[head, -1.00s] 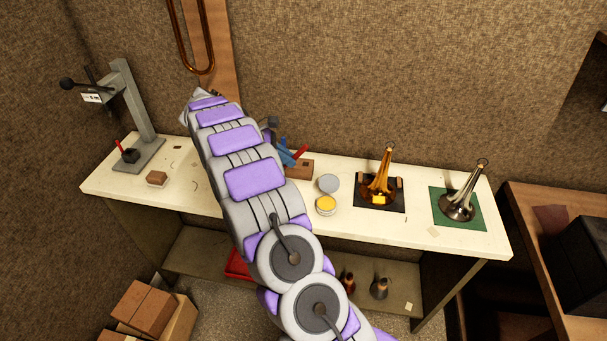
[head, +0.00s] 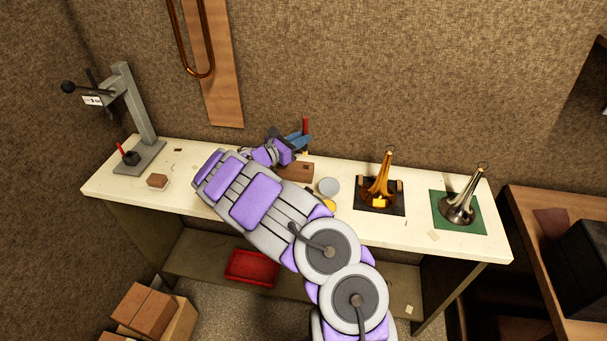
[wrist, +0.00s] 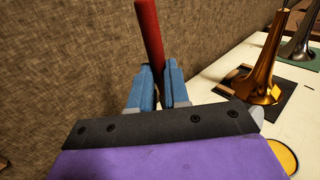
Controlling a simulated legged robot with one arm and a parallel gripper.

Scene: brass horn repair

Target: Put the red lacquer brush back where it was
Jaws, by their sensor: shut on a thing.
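The red lacquer brush (head: 306,126) stands nearly upright in my gripper (head: 298,140), its red handle pointing up. In the wrist view the red handle (wrist: 149,35) rises between the blue fingers (wrist: 160,88), which are shut on it. The brush's lower end is mostly hidden by the fingers. My gripper is at the back of the white bench, over or just behind a brown wooden block (head: 297,172). I cannot tell whether the brush touches the block.
On the white bench (head: 410,230), a grey lid (head: 329,187) and a partly hidden yellow tin (head: 329,205) are close to the block. A brass horn bell (head: 380,182) and a silver one (head: 459,206) stand to the right. A grey press (head: 140,110) is at left.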

